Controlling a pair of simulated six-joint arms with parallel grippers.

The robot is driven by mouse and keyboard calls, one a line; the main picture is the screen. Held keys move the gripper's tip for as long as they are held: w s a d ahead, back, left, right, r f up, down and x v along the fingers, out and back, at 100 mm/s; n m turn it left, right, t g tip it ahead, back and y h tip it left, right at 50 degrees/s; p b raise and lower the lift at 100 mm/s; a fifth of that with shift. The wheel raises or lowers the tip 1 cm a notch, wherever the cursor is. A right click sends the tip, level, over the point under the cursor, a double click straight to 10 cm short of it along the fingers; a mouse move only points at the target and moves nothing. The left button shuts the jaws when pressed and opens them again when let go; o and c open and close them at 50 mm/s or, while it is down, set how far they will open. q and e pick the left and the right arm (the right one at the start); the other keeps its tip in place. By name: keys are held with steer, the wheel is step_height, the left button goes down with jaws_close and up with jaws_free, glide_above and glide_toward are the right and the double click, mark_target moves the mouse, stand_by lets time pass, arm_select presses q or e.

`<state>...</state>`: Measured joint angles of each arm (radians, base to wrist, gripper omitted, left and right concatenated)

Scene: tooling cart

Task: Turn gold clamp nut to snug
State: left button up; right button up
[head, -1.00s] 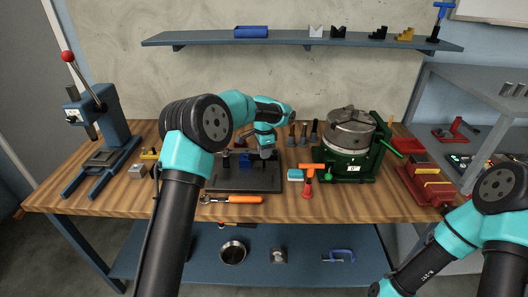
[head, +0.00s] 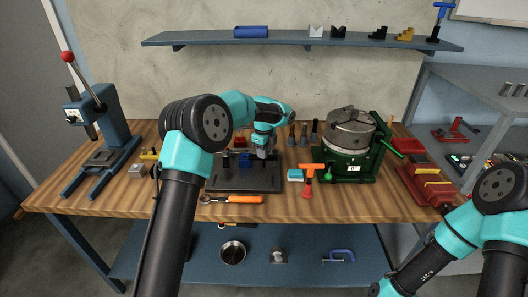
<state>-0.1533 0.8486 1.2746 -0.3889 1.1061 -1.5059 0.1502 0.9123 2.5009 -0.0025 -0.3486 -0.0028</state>
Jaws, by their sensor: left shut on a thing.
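A dark fixture plate (head: 240,183) lies on the wooden bench in the middle, with a blue block (head: 245,158) and dark posts on it. My left gripper (head: 266,157) points down over the right rear part of this plate. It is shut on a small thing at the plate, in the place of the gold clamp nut. The nut is hidden by the fingers, and its gold colour cannot be made out. My right gripper is out of view; only part of that arm shows at the lower right.
An orange-handled wrench (head: 240,199) lies in front of the plate. An orange T-handled tool (head: 309,178) and a green-based chuck (head: 350,135) stand to the right. Upright tool holders (head: 303,133) stand close behind the gripper. An arbor press (head: 98,135) stands at the left.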

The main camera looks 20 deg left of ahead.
arm_select(q)
steer(key=shift+m, duration=0.5)
steer(key=o, duration=0.9)
steer(key=shift+r, duration=0.15)
step_height(320, 180, up, 17)
steer(key=shift+r, duration=0.1)
stand_by(0.4)
